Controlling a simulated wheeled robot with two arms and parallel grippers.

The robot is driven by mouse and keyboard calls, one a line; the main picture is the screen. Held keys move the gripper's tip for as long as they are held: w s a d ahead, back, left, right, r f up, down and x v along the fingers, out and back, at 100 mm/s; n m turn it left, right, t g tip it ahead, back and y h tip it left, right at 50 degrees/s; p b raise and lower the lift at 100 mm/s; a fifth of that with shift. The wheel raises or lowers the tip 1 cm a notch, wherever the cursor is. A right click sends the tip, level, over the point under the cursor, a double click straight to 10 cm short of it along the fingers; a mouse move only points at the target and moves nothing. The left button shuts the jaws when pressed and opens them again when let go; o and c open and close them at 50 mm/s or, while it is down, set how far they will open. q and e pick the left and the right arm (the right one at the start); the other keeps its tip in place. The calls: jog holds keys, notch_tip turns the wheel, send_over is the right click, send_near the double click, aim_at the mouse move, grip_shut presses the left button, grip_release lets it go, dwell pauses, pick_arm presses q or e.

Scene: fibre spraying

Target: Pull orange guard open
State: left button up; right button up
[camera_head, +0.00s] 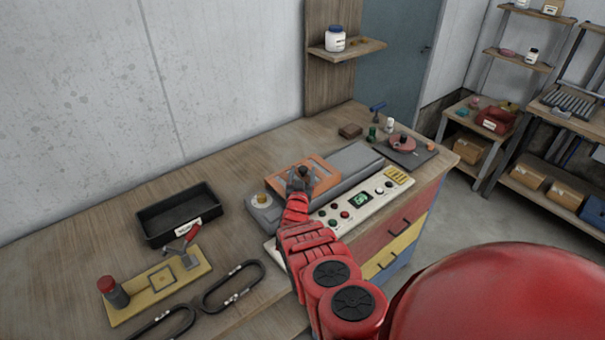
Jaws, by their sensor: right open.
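The orange guard (322,178) is a flat plate with a dark knob, lying on the left part of a grey machine (352,161) on the wooden workbench. My right gripper (301,178) is over the guard at the knob. The arm and gripper hide part of the guard and the machine's near left side. The fingertips are small here, and I cannot tell whether they touch the knob. My left gripper is not in view.
A cream control panel (336,213) with buttons and a green screen runs along the machine's front. A black tray (181,212), a yellow board (150,283) and black loops (235,287) lie to the left. A round pink tool (401,143) stands on the right. Shelves are farther right.

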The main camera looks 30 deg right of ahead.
grip_shut()
dwell(1.4)
